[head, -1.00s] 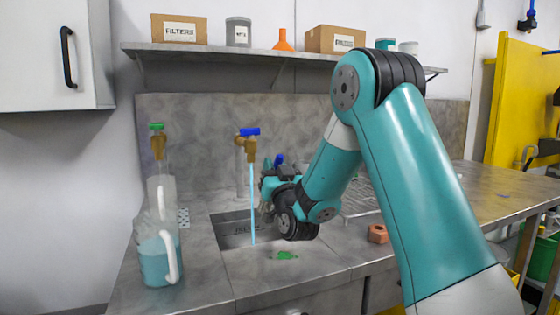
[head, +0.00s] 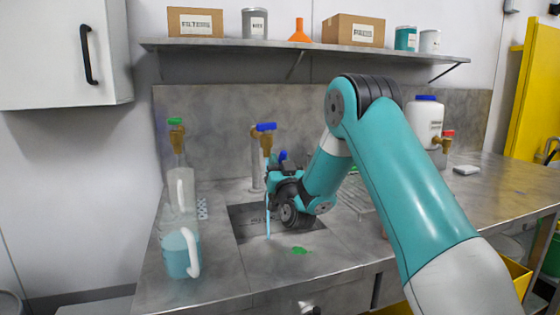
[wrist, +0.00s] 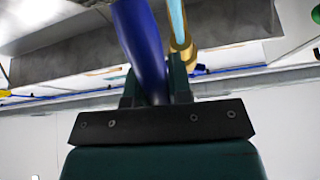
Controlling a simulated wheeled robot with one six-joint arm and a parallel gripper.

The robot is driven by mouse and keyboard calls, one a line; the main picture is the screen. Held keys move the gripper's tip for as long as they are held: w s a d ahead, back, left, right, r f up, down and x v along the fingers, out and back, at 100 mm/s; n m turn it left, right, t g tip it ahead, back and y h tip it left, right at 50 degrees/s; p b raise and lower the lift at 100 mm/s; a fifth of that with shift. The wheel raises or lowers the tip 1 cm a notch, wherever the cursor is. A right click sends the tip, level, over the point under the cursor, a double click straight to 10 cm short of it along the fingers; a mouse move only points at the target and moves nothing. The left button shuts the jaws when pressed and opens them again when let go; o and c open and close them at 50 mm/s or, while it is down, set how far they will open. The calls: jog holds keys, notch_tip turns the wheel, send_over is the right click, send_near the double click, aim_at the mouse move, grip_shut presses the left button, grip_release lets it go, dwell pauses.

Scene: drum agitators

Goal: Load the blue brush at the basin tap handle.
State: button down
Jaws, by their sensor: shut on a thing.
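The basin tap (head: 266,143) has a brass body and a blue handle (head: 266,127). A light-blue water stream (head: 268,215) runs from it into the basin (head: 250,232). My gripper (head: 274,178) is beside the stream, below the tap handle. In the wrist view, my gripper (wrist: 153,90) is shut on the blue brush (wrist: 140,45), whose thick blue shaft stands between the jaws. The brass tap (wrist: 188,55) and stream (wrist: 176,15) show just right of the shaft there. A small blue end of the brush (head: 282,155) shows above my gripper; its far end is out of view.
A green-handled tap (head: 176,135) and clear jugs, one holding blue liquid (head: 180,258), stand left of the basin. A green patch (head: 300,251) lies on the front counter. A white container (head: 425,120) with a red-handled tap stands at right. A shelf (head: 300,46) runs above.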

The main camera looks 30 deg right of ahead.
jog(key=shift+s, duration=0.1)
jog(key=s+b, duration=0.2)
jog(key=b, duration=0.1)
jog(key=shift+s+a+f, duration=0.15)
jog(key=shift+s+a, duration=0.05)
jog(key=shift+s, duration=0.1)
jog(key=s+b, duration=0.2)
jog(key=s, duration=0.1)
jog(key=s+b, duration=0.2)
jog(key=shift+s+a+r, duration=0.1)
jog(key=shift+a+r, duration=0.1)
jog(key=shift+a, duration=0.15)
dwell(1.1)
jog(key=s+r, duration=0.4)
jog(key=s, duration=0.1)
jog(key=shift+a, duration=0.35)
dwell(0.4)
